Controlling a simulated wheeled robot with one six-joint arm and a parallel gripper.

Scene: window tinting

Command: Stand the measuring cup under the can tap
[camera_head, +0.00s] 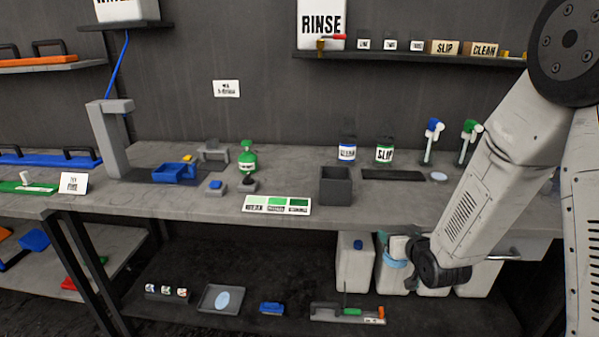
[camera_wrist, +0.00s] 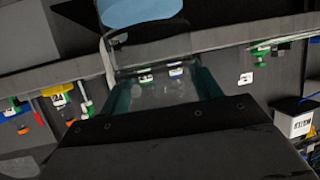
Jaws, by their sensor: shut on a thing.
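My gripper (camera_head: 410,252) is low at the right, in front of the bench's lower shelf. In the wrist view its two teal fingers (camera_wrist: 163,92) are closed on a clear thing, which I take to be the measuring cup (camera_wrist: 160,93). A light blue part (camera_wrist: 140,12) shows beyond the fingers, and a pale blue part also shows by the gripper in the head view (camera_head: 396,272). My arm hides some of it. The RINSE can (camera_head: 321,25) stands on the upper wall shelf, with a red-handled tap (camera_head: 332,38) at its lower front.
The bench (camera_head: 330,212) holds a dark open box (camera_head: 335,186), CLEAN and SLIP jars (camera_head: 384,152), and a green sprayer (camera_head: 247,160). Two spray heads (camera_head: 432,130) stand near my arm. White jugs (camera_head: 355,262) stand below. The wall shelf (camera_head: 400,58) also carries small labelled blocks.

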